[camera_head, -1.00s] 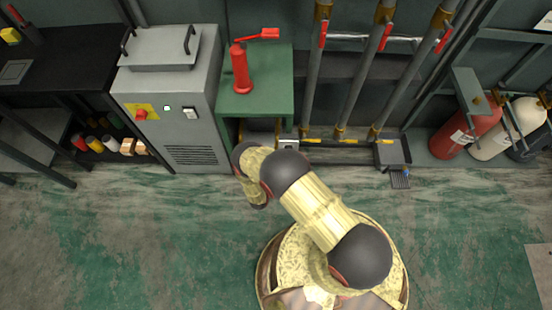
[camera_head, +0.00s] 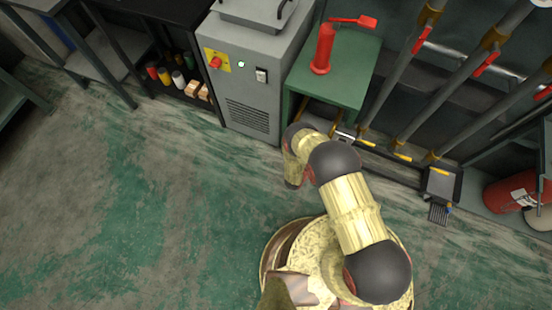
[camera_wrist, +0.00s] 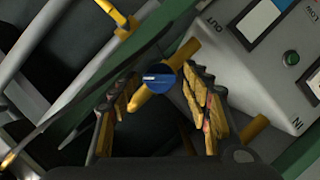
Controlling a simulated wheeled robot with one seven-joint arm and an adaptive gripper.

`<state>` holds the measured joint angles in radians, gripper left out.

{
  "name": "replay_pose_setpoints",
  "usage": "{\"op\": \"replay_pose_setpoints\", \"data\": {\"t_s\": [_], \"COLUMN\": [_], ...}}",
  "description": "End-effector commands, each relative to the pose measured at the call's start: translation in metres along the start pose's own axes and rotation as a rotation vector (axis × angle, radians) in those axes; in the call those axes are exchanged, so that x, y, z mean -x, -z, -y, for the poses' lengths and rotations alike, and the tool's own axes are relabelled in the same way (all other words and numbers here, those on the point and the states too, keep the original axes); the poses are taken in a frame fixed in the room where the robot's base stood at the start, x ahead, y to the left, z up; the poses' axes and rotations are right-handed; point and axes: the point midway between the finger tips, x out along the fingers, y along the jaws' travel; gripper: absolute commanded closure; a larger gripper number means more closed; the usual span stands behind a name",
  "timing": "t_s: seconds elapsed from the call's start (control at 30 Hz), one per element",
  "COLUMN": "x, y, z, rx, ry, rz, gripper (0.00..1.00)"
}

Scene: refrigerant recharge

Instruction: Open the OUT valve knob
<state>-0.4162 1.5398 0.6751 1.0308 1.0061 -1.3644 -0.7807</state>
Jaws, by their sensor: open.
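My gripper (camera_wrist: 163,86) is open in the wrist view. Its two ridged fingers stand to the left and right of the blue knob, with the knob between the tip ends. I cannot tell whether either finger touches it. In the head view my arm reaches toward the foot of the green stand, and my gripper and the knob are hidden there.
In the wrist view the housing carries a screen, a green button (camera_wrist: 292,58) and an IN label. A dark curved hose (camera_wrist: 95,95) runs on the left. In the head view a grey cabinet (camera_head: 255,80), a green stand (camera_head: 350,72) with a red pump (camera_head: 323,50) and several pipes line the wall. Open floor lies left.

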Motion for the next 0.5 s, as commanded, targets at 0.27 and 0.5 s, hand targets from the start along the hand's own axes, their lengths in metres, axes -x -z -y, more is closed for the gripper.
{"op": "replay_pose_setpoints", "data": {"t_s": [0.27,0.5], "x": [-0.0002,-0.0007], "y": [-0.0013,-0.0025], "z": [0.0044,0.0058], "rx": [0.232,0.466], "ry": [-0.097,-0.194], "rz": [-0.002,0.000], "gripper": [0.52,0.52]}}
